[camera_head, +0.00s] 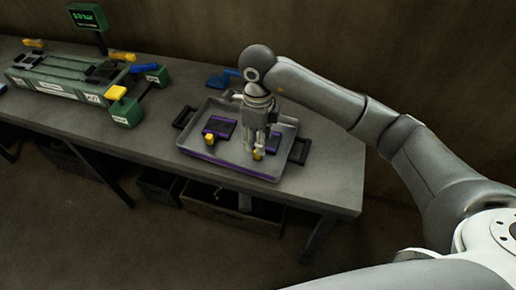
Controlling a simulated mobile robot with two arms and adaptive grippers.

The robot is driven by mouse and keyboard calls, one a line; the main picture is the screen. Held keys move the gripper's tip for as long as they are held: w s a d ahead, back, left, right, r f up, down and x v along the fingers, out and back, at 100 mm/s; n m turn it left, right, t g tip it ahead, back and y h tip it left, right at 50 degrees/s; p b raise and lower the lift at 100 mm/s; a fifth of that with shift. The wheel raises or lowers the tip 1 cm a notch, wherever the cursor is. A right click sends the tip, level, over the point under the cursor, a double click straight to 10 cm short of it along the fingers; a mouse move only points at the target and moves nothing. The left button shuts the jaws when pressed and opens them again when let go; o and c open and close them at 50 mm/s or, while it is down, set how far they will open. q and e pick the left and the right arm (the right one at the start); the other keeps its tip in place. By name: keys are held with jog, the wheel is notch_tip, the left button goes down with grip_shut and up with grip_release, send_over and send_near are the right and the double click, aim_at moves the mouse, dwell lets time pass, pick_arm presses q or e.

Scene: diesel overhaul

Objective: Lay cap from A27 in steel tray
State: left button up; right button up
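The steel tray (226,161) lies on the bench, with a black handle at each side. My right gripper (260,150) points down inside the tray's right part. A yellow cap (257,155) is at its fingertips, low at the tray floor. I cannot tell whether the fingers grip it or stand just around it. Another yellow cap (209,139) sits in the tray's left part, by a dark purple-edged pad. A green fixture (45,84) stands at the bench's left; its end label (93,98) is too small to read surely. My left gripper is out of view.
A green block with a yellow top (117,93) and blue-handled tools (150,75) lie between fixture and tray. A blue item (222,79) lies behind the tray. A green display (88,16) stands at the back. The bench top (335,165) is bare right of the tray.

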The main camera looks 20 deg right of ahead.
notch_tip(320, 180, up, 7)
jog(key=shift+f+b, duration=0.2)
jog(key=shift+b, duration=0.25)
